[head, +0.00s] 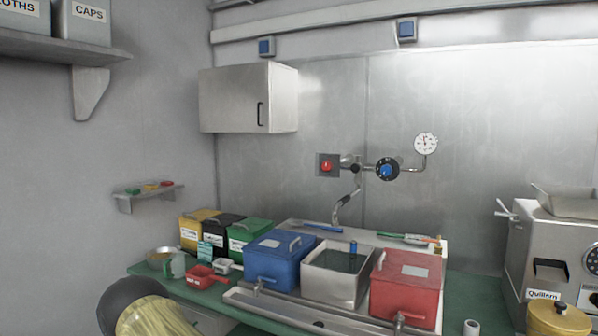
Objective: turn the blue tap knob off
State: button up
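The blue tap knob (387,170) is on the steel back wall, set in a round black surround on the right side of the tap's pipework. A red knob (326,166) on a square plate is to its left. The curved tap spout (341,208) hangs between them, above the back of the sink area. No running water can be made out. The knob's exact turned position is too small to tell. My gripper is not in view.
A blue box (279,262), an open steel basin (336,287) and a red box (406,288) stand on the counter below the tap. A gauge (426,144) is right of the knob. A wall cabinet (233,98) hangs upper left. A steel machine (550,250) stands right.

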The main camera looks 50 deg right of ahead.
aim_at(386, 170)
jog(key=u, duration=0.6)
jog(key=k, duration=0.95)
jog(key=z, duration=1.45)
jog(key=i, duration=0.15)
jog(key=z, duration=0.1)
